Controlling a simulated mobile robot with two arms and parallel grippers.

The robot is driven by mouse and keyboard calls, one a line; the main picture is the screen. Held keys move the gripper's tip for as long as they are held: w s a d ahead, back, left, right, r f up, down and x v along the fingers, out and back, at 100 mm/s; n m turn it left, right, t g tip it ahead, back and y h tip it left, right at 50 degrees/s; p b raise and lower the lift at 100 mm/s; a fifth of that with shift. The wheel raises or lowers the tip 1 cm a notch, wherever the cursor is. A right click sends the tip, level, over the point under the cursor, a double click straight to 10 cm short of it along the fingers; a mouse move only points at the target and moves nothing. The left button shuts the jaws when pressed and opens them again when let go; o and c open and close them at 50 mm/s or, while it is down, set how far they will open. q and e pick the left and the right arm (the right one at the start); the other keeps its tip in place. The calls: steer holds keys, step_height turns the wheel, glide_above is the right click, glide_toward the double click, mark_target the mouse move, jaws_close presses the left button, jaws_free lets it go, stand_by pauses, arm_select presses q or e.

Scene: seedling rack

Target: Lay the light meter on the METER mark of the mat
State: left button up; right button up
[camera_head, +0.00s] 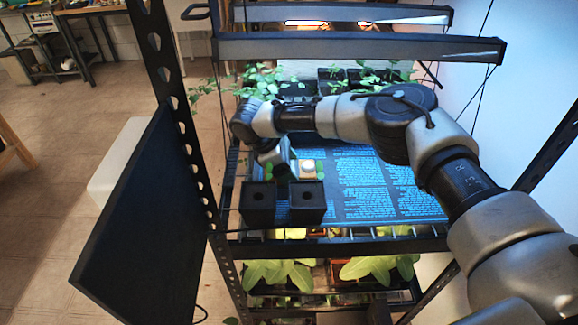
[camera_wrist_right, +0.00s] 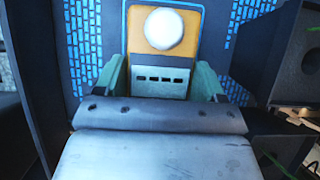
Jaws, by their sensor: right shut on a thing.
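The light meter (camera_wrist_right: 164,68) has a white dome, an orange face and a grey lower part with a row of dark slots. My right gripper (camera_wrist_right: 161,80) is shut on it, with one greenish finger on each side. In the head view the white dome of the meter (camera_head: 307,168) shows just behind the black pots, over the left part of the mat. The blue printed mat (camera_head: 375,190) lies on the rack shelf. I cannot make out the METER mark, nor whether the meter touches the mat. My left gripper is not in view.
Two black square pots (camera_head: 258,206) stand at the shelf's front left, close to the meter. Seedlings in dark pots (camera_head: 330,78) stand at the back. Rack bars (camera_head: 360,48) cross above, and a dark panel (camera_head: 140,215) stands at left. The mat's right part looks clear.

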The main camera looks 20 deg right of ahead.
steer(key=o, duration=1)
steer(key=shift+o, duration=0.2)
steer(key=b+v, duration=0.1)
steer(key=v, duration=0.6)
steer(key=shift+a+r+b, duration=0.1)
steer(key=shift+r+b, duration=0.2)
steer(key=shift+b, duration=0.05)
steer(key=shift+w+f, duration=0.1)
